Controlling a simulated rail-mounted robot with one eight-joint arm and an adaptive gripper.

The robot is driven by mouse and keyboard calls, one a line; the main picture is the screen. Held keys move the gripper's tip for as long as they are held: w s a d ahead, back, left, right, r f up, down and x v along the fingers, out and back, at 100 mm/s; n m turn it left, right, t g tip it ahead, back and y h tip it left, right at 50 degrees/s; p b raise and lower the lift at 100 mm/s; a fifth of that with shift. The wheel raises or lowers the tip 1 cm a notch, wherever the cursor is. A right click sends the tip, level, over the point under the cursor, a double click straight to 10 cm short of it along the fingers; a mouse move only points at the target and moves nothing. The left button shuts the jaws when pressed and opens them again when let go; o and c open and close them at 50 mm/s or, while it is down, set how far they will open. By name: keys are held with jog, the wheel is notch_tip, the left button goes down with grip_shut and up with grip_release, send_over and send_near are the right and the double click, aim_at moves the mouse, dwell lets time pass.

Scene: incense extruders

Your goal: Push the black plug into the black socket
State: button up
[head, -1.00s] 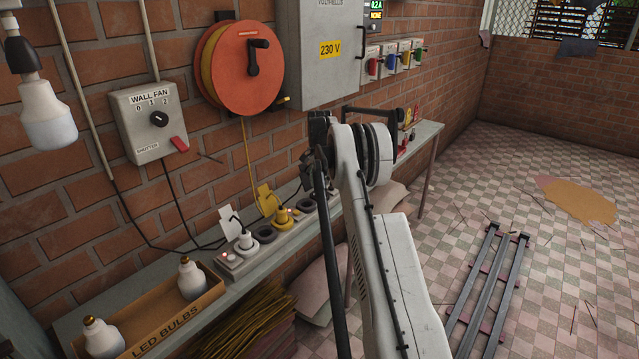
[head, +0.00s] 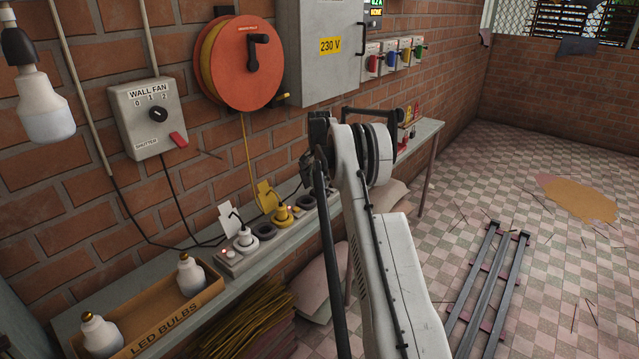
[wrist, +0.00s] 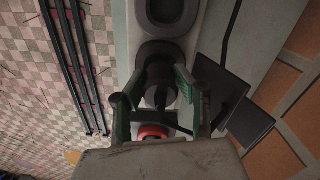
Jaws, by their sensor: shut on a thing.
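My gripper (wrist: 159,98) is shut on the black plug (wrist: 158,82), which sits between its two greenish fingers in the wrist view. The plug is lined up over the black socket (wrist: 150,48), whose dark rim shows around and beyond it. I cannot tell how deep the plug sits, or whether it touches the socket. A black tag (wrist: 222,82) hangs beside the right finger. In the head view my gripper is mostly hidden behind my arm, above the socket strip (head: 262,246).
The strip also holds a white plug (head: 245,240) and a yellow plug (head: 283,215), with an empty dark socket (head: 305,203) beside them. A red part (wrist: 153,131) shows below the plug. A box of bulbs (head: 150,325) stands at the bench's near end.

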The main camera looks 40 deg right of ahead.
aim_at(320, 178)
jog(key=shift+f+b, duration=0.4)
jog(key=shift+f, duration=0.25)
jog(key=o, duration=1.2)
jog(key=shift+r, duration=0.1)
notch_tip(320, 178, up, 12)
jog(key=shift+f, duration=0.1)
